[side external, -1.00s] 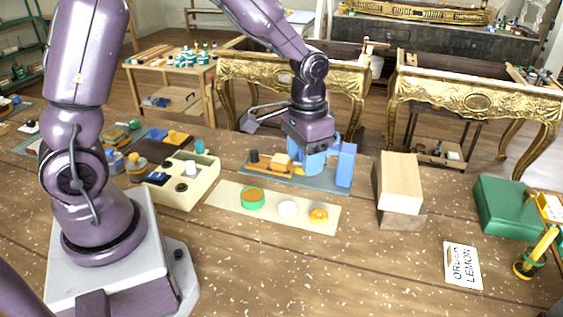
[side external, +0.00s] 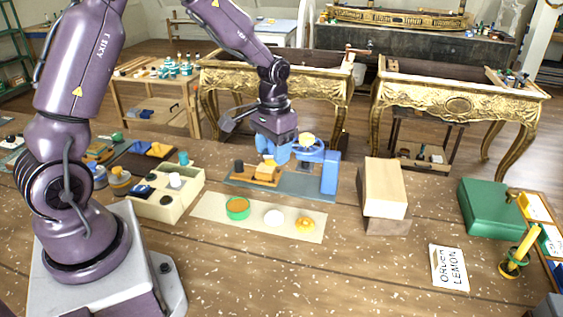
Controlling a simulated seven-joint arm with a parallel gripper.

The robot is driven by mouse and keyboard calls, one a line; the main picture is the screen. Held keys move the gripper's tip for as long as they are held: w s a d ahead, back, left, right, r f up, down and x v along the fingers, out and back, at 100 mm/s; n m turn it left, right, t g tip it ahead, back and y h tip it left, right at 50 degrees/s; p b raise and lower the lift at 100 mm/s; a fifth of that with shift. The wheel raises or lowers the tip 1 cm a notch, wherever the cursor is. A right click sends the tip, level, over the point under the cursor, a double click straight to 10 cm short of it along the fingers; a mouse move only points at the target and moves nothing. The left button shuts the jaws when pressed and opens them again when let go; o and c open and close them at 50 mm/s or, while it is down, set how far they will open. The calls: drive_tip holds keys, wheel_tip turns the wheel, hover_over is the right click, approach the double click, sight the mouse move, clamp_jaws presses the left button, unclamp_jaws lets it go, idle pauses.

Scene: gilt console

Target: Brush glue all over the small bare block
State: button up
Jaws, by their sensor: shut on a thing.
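My gripper (side external: 278,152), with blue fingers, points down over the back of the blue-grey mat (side external: 295,190). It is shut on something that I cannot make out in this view. A small light wooden block (side external: 266,170) sits on a low wooden holder (side external: 245,178) on the mat, just below and in front of the fingers. I cannot tell whether they touch. A blue stand (side external: 330,173) with a rounded part rises just right of the gripper. A pale yellow thing (side external: 307,139) shows at its top. No brush or glue can be told apart.
A cream strip (side external: 210,207) in front bears a green-rimmed dish (side external: 238,208), a white piece (side external: 274,217) and a yellow piece (side external: 305,224). A cream box (side external: 165,208) stands left, stacked wooden blocks (side external: 385,188) right, and a green case (side external: 490,207) farther right.

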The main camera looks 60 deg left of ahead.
drive_tip(key=w+a+f+m, duration=0.1)
drive_tip(key=a, duration=0.5)
drive_tip(key=w+a+f+m, duration=0.1)
drive_tip(key=a+f, duration=0.1)
drive_tip(key=a, duration=0.4)
drive_tip(key=shift+w+f, duration=0.3)
drive_tip(key=shift+f, duration=0.1)
idle(0.3)
